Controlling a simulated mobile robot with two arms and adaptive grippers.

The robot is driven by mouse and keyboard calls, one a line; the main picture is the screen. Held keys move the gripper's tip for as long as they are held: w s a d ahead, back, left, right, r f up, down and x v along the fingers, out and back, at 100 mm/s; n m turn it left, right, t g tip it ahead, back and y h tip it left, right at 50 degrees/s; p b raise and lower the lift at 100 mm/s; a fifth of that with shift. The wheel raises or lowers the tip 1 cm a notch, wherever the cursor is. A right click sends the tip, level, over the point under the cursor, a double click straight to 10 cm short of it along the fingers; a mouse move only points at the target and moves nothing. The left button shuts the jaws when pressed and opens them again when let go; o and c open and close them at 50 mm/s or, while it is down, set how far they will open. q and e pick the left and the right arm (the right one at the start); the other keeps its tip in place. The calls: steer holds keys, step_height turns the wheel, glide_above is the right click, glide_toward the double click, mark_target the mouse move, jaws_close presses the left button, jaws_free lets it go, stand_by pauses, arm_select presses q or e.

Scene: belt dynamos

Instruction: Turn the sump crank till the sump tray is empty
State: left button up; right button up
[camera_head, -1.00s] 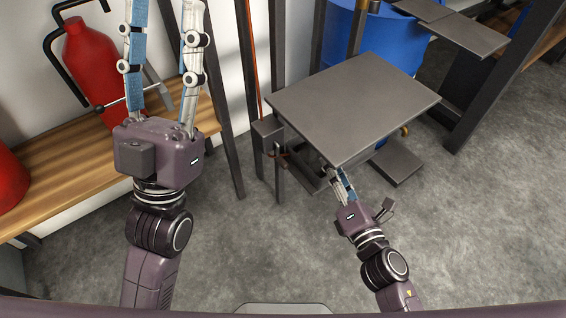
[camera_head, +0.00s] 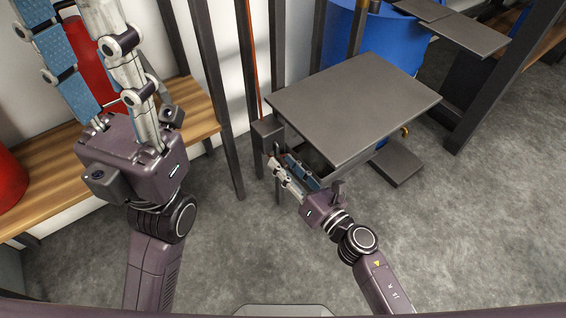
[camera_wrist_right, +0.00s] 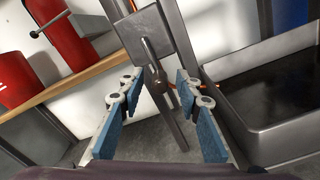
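The crank (camera_wrist_right: 157,84) is a thin metal rod with a brownish hub, in front of a grey box (camera_wrist_right: 157,35) on a post. The box also shows in the head view (camera_head: 266,132), where the crank is mostly hidden by my fingers. My right gripper (camera_wrist_right: 157,78) is open, its two blue-padded fingers on either side of the crank, with gaps visible. In the head view my right gripper (camera_head: 281,160) is just below the box. The sump tray (camera_wrist_right: 235,113) is a grey-walled basin with a dark inside; I cannot tell how full. My left gripper (camera_head: 68,10) is open and empty.
A flat grey plate (camera_head: 352,104) covers most of the tray from above. A blue barrel (camera_head: 398,50) stands behind it. A wooden bench (camera_head: 190,112) with red extinguishers is at the left. Dark posts (camera_head: 222,100) stand beside the box. The front floor is clear.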

steer(key=shift+w+a, duration=0.3)
steer(key=shift+w, duration=0.15)
jaws_close()
steer(key=shift+m, duration=0.3)
